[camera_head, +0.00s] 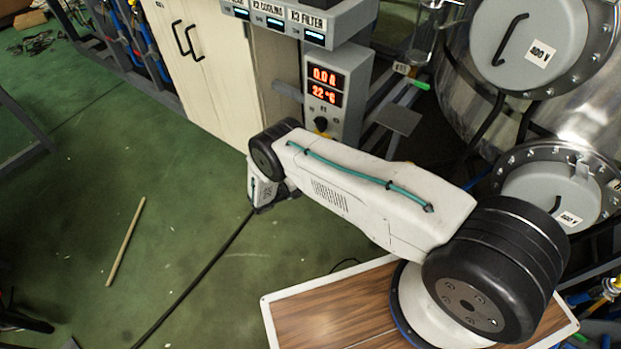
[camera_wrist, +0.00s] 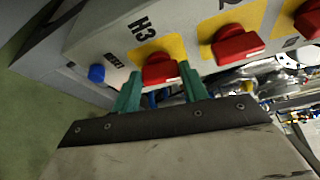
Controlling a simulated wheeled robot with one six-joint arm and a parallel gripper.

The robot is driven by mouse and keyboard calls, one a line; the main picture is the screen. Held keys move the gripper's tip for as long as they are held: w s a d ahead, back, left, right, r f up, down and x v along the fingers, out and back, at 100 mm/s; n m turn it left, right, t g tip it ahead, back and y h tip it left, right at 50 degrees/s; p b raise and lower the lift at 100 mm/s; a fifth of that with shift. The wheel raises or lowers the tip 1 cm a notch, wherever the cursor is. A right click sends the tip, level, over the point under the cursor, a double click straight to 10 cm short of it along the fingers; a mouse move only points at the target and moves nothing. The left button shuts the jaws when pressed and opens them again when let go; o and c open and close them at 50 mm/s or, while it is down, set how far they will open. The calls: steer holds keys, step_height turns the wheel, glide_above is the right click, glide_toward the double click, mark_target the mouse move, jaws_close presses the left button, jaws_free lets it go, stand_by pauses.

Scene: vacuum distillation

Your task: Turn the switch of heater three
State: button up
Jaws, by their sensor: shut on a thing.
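The heater three switch (camera_wrist: 159,70) is a red knob on a yellow plate, under the black label "H3" in the wrist view. My gripper (camera_wrist: 160,88) has green fingers, one on each side of this red knob, and is shut on it. The fingers cover part of the knob's sides. In the head view my white arm reaches away to the left, and neither the switch nor the fingertips can be made out there.
A second red switch (camera_wrist: 237,43) on yellow sits to the right, with another red switch (camera_wrist: 309,18) beyond it. A blue button (camera_wrist: 97,73) is at the left. A display box (camera_head: 336,90) reads 0.0 A and 22 °C. Green floor (camera_head: 150,210) is mostly clear, with a stick (camera_head: 125,242).

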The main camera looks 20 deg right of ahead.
steer(key=shift+f+n+h, duration=0.15)
steer(key=shift+n+h, duration=0.25)
steer(key=shift+n, duration=0.5)
steer(key=o, duration=1)
steer(key=shift+a, duration=0.1)
steer(key=v, duration=0.7)
steer(key=shift+s+a+f, duration=0.1)
steer(key=shift+a, duration=0.25)
